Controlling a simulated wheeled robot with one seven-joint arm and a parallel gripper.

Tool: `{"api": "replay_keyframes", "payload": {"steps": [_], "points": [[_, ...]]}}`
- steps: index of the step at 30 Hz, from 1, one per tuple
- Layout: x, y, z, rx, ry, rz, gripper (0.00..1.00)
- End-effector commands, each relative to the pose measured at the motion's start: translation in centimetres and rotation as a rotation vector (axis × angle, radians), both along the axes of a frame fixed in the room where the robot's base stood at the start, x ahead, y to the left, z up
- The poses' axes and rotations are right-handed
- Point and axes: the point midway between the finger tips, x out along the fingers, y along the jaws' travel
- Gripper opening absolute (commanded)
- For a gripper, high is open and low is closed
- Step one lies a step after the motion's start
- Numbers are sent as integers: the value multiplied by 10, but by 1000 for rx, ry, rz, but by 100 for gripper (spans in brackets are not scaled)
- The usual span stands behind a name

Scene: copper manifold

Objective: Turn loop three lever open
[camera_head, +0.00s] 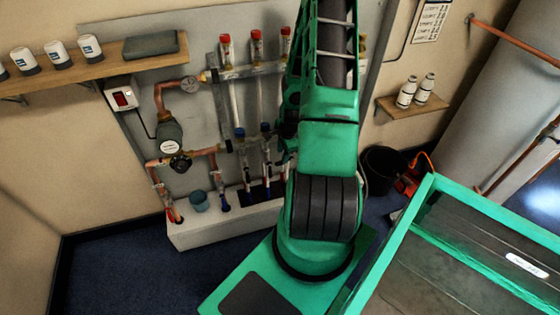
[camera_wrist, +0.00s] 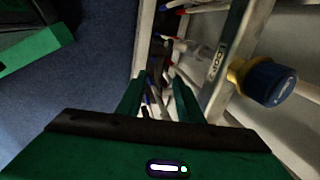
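In the head view, the manifold's upper rail (camera_head: 240,72) carries several red-topped parts, among them the leftmost (camera_head: 226,50). Blue-topped parts (camera_head: 239,133) sit lower down. My arm covers the right part of the manifold and my gripper. In the wrist view, my gripper (camera_wrist: 158,84) is open, its two green fingers apart, with pipes and small red and blue ends seen beyond and between them. A label (camera_wrist: 218,62) seems to read LOOP with a number I cannot read surely. A blue cap on a brass body (camera_wrist: 271,82) is right of the fingers. I cannot tell which part is the loop three lever.
Shelves hold white containers (camera_head: 56,55) and bottles (camera_head: 406,92). A black bucket (camera_head: 383,165) stands right. Blue floor is clear at lower left.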

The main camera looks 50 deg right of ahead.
Motion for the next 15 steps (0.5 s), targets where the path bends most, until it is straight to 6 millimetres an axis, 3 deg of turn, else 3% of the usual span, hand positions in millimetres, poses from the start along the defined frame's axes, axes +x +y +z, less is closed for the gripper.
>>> {"api": "replay_keyframes", "payload": {"steps": [6,15], "points": [[6,-3,-31,3,1,0,33],[11,-6,-53,0,1,0,33]]}}
